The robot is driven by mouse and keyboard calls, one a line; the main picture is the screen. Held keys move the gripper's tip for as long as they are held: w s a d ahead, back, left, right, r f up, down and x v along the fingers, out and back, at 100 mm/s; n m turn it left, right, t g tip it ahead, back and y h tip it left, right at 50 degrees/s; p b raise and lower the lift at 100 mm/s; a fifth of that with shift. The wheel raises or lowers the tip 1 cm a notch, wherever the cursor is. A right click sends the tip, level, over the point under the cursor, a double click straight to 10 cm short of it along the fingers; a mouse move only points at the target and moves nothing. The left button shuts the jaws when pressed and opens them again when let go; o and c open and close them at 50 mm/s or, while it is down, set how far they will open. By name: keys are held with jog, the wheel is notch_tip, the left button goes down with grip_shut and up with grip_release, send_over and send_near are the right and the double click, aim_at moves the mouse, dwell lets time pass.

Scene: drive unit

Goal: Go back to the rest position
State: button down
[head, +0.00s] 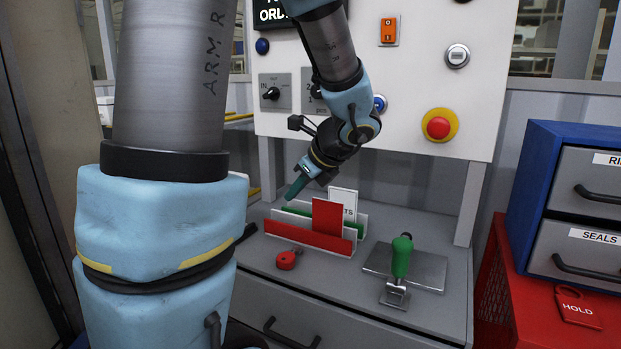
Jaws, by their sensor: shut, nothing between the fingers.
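My gripper (297,186) is at the end of my bent arm, in front of the white control panel (420,90) and above the grey desk top. Its teal fingers are together and empty, pointing down to the left. The tips are above and slightly behind the left end of the card rack (335,243), apart from it as far as I can see. My arm hides part of the panel, and my large upper links fill the left of the view.
The rack holds red, white and green cards. A red round item (286,260) lies before it. A green-handled lever (402,258) stands on a metal plate to the right. A red emergency button (438,128) is on the panel. A blue drawer cabinet (540,185) stands on a red stand at right.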

jog(key=s+a+f+n+g+h, duration=0.2)
jog(key=s+f+n, duration=0.3)
jog(key=n, duration=0.7)
jog(key=s+a+f+n+g+h, duration=0.2)
jog(key=s+f+n+h, duration=0.2)
jog(key=n, duration=0.8)
jog(key=s, duration=0.2)
jog(key=shift+s+a+f, duration=0.2)
jog(key=shift+s+f, duration=0.1)
jog(key=shift+f, duration=0.05)
